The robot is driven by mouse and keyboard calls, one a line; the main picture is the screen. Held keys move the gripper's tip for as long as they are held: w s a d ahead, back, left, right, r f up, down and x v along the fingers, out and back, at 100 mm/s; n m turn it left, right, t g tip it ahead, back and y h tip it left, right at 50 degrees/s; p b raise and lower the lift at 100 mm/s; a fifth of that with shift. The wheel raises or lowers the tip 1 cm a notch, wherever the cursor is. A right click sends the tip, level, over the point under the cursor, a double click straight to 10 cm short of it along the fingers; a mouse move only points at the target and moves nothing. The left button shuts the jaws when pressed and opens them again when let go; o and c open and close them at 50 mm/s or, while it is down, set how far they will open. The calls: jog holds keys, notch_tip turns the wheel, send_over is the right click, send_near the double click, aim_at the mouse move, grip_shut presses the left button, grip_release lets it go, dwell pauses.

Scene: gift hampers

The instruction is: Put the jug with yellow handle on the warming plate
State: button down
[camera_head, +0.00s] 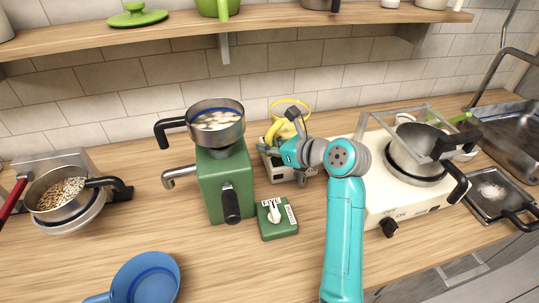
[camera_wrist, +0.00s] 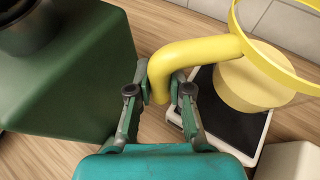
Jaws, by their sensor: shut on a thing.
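The jug's yellow handle (camera_wrist: 197,50) is between the fingers of my gripper (camera_wrist: 165,92) in the wrist view, and the gripper is shut on it. The jug has a yellow rim and a yellow base, with a see-through body between them. In the head view the jug (camera_head: 291,103) shows behind my gripper (camera_head: 279,143), partly hidden by my arm. A small pale appliance with a black top (camera_wrist: 232,128), apparently the warming plate, lies below the jug. It also shows in the head view (camera_head: 271,165). I cannot tell whether the jug touches it.
A green machine (camera_head: 225,185) with a pan (camera_head: 216,128) on top stands close on the left. A green switch box (camera_head: 277,218) is in front. A white stove (camera_head: 400,203) with a pot is on the right. A blue pan (camera_head: 146,278) lies at the front left. A shelf (camera_head: 180,28) runs above.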

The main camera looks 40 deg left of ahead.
jog(key=shift+f, duration=1.85)
jog(key=c, duration=1.1)
grip_release()
jog(key=v, duration=1.2)
jog(key=shift+s, duration=0.1)
